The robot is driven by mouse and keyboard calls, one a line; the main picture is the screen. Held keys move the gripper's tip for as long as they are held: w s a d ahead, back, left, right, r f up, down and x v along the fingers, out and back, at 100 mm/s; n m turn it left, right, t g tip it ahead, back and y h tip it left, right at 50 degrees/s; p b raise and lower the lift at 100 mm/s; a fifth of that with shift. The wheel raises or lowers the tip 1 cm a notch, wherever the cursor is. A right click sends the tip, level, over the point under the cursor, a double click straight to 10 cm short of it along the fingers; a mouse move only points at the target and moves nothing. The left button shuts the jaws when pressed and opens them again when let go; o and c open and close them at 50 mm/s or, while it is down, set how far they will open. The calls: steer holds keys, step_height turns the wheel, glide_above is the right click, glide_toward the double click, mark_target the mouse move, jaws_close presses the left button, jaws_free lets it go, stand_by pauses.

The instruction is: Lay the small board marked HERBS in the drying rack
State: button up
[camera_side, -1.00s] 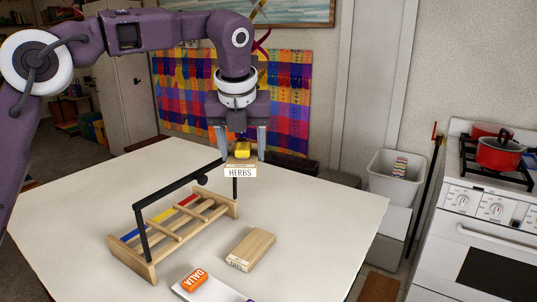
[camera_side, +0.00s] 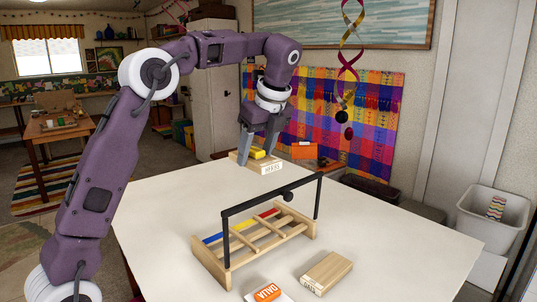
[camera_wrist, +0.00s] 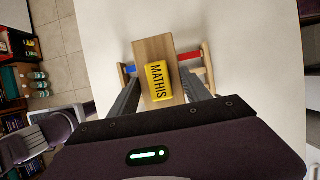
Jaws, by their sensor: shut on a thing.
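The small pale wooden board marked HERBS (camera_side: 272,169) is in my gripper (camera_side: 258,154), held up behind and left of the drying rack's black bar in the side view. My gripper is shut on its sides. A yellow block marked MATHIS (camera_wrist: 158,82) lies on top of the board between the fingers. The drying rack (camera_side: 210,262) is wooden, with blue, yellow and red strips and a raised black bar with a round knob. In the wrist view the board (camera_wrist: 153,48) hides the rack's middle; blue and red parts show on either side.
Another wooden board (camera_side: 328,268) lies on the white table (camera_side: 410,255), right of the rack. Near it, an orange block marked DALIA (camera_side: 267,293) sits on something pale at the frame edge. An orange item (camera_side: 304,151) shows at the back. The table's right side is clear.

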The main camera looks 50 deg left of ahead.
step_height(320, 180, down, 17)
stand_by(0.9)
steer(key=shift+f, duration=1)
stand_by(1.0)
steer(key=o, duration=1.5)
step_height(320, 180, up, 8)
